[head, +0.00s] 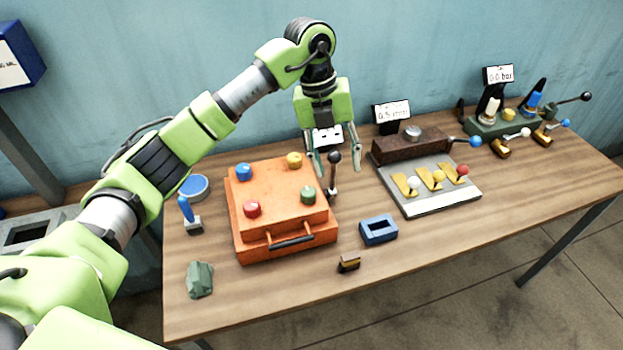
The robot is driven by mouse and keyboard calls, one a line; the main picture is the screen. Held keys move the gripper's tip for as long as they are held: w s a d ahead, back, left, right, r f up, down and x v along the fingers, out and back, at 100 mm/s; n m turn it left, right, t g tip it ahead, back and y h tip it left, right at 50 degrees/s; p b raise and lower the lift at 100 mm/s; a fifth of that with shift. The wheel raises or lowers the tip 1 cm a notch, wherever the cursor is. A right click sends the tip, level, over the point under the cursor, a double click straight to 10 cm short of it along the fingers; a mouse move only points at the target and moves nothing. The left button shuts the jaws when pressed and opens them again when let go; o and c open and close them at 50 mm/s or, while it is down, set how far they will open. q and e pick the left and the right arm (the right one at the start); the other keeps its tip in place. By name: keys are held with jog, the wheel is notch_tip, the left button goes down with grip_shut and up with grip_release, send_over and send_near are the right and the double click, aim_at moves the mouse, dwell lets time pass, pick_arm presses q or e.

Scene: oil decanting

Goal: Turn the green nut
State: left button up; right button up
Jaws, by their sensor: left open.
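The green nut (309,195) sits on the top right front corner of an orange box (270,206). A red nut (252,208), a blue nut (244,172) and a yellow nut (294,160) sit on its other corners. My left gripper (337,169) points down behind and to the right of the green nut. It is open, apart from the nut, with its fingers on either side of a black-knobbed lever (334,172). I cannot tell whether it touches the lever. My right gripper is not in view.
Right of the box are a blue hollow block (378,230), a small brown block (349,263) and a panel with colored-knob levers (429,187). A blue-handled tool (188,215) and a grey-green lump (200,279) are at the left. The table's front right is clear.

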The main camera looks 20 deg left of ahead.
aim_at(308, 191)
pick_arm(q)
jog(key=a+r+n+y, duration=0.1)
jog(key=a+r+y, duration=0.15)
jog(key=a, duration=0.45)
jog(key=f+p, duration=0.1)
jog(key=f, duration=0.3)
jog(key=f+p, duration=0.2)
jog(key=f, duration=0.2)
jog(key=f+p, duration=0.1)
jog(key=f, duration=0.3)
jog(key=shift+w+d+f, duration=0.25)
jog(key=shift+w+f, duration=0.05)
jog(key=shift+w, duration=0.1)
jog(key=shift+f, duration=0.6)
jog(key=c, duration=1.1)
